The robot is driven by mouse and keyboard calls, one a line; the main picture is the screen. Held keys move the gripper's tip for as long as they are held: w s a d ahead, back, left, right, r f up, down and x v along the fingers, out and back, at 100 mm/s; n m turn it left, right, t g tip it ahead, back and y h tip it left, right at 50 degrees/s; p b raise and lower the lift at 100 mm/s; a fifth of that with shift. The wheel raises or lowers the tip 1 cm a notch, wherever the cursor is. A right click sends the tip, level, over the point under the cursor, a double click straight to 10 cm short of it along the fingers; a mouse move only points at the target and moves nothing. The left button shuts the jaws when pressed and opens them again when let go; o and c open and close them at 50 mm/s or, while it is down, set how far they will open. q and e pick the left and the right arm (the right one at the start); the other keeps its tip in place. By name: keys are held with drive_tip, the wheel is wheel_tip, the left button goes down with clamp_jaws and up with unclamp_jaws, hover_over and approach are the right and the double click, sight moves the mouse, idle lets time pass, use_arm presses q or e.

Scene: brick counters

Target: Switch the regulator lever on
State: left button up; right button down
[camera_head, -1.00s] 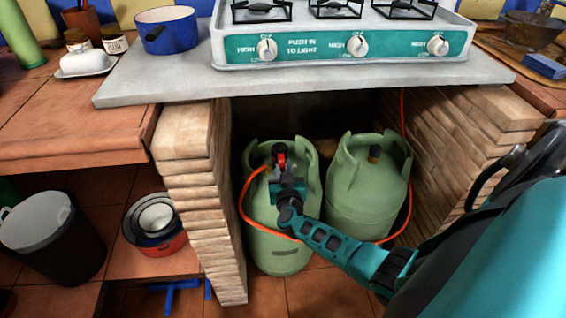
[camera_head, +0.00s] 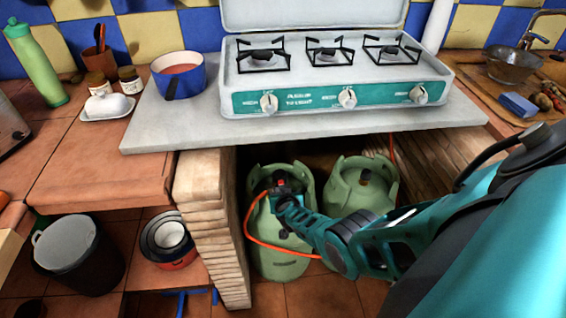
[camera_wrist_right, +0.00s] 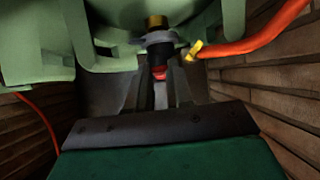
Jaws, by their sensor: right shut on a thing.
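Two green gas bottles stand under the stove counter. The left gas bottle (camera_head: 277,256) carries the regulator, with an orange hose (camera_head: 252,235) running from it. In the right wrist view the black regulator (camera_wrist_right: 160,38) sits below a brass valve (camera_wrist_right: 155,21), and its red lever (camera_wrist_right: 159,72) is between my fingers. My right gripper (camera_wrist_right: 161,92) is shut on the red lever. In the head view my right gripper (camera_head: 278,198) is at the top of the left bottle and partly hides the regulator. My left gripper is out of view.
A brick pillar (camera_head: 215,230) stands close left of the bottle and a brick wall (camera_head: 440,168) stands to the right. The counter slab (camera_head: 190,132) with the stove (camera_head: 440,92) overhangs. The right gas bottle (camera_head: 343,197) is beside the left one.

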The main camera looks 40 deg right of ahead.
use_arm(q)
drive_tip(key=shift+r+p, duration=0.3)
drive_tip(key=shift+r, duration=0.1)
use_arm(e)
drive_tip(key=shift+r, duration=0.15)
drive_tip(key=c, duration=1.3)
unclamp_jaws()
